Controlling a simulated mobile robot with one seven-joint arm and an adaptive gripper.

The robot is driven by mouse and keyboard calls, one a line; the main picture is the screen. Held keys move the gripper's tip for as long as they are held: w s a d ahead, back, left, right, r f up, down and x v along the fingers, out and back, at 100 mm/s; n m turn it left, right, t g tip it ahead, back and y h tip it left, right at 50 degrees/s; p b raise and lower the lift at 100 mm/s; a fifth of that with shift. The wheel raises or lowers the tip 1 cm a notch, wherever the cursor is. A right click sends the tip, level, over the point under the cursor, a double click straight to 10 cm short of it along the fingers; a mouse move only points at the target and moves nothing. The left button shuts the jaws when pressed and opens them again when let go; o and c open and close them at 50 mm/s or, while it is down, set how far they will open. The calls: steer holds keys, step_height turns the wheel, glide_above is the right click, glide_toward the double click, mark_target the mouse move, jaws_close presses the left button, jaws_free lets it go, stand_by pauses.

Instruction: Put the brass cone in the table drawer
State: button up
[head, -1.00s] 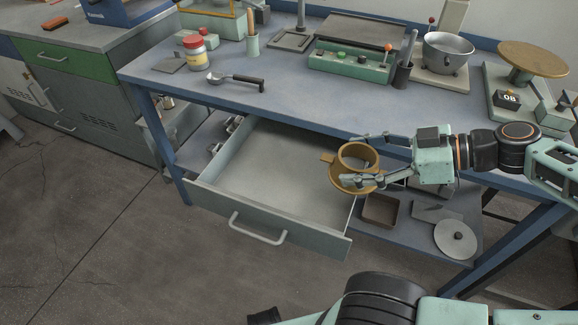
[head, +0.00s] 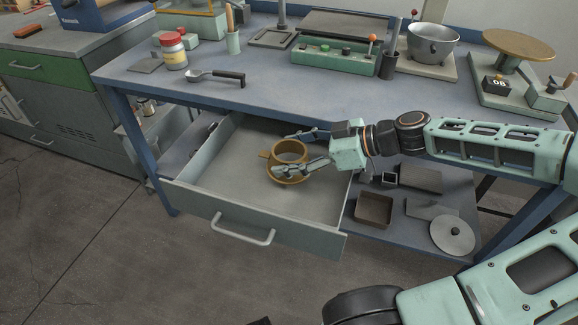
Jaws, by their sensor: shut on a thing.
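The brass cone (head: 276,160) is a hollow, open-topped piece with a wider lower rim and a small tab on its left. My gripper (head: 290,153) reaches in from the right and is shut on it, one finger behind and one across its front. The cone is upright in the picture, over the right part of the open table drawer (head: 225,178). I cannot tell whether it touches the drawer floor. The drawer is grey, pulled well out under the bench, and otherwise looks empty. Its front has a pale handle (head: 243,232).
The blue bench top (head: 290,98) overhangs the drawer's back. A spoon-like tool (head: 215,77), a red-lidded jar (head: 174,52) and a metal bowl (head: 432,45) stand on it. A lower shelf right of the drawer holds a small open box (head: 374,210) and a disc (head: 452,235).

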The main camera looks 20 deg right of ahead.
steer(key=shift+f+b, duration=0.75)
steer(key=shift+f, duration=0.8)
steer(key=shift+f, duration=0.15)
steer(key=o, duration=1.1)
steer(key=shift+c, duration=0.2)
steer(key=shift+r, duration=0.25)
steer(key=p+v, duration=0.4)
steer(key=v, duration=0.6)
steer(key=shift+s+d+r, duration=0.1)
steer(key=shift+d+r, duration=0.05)
steer(key=shift+d, duration=0.05)
steer(key=shift+s+d+r+p, duration=0.2)
steer(key=shift+s+d+p, duration=0.15)
steer(key=shift+d, duration=0.2)
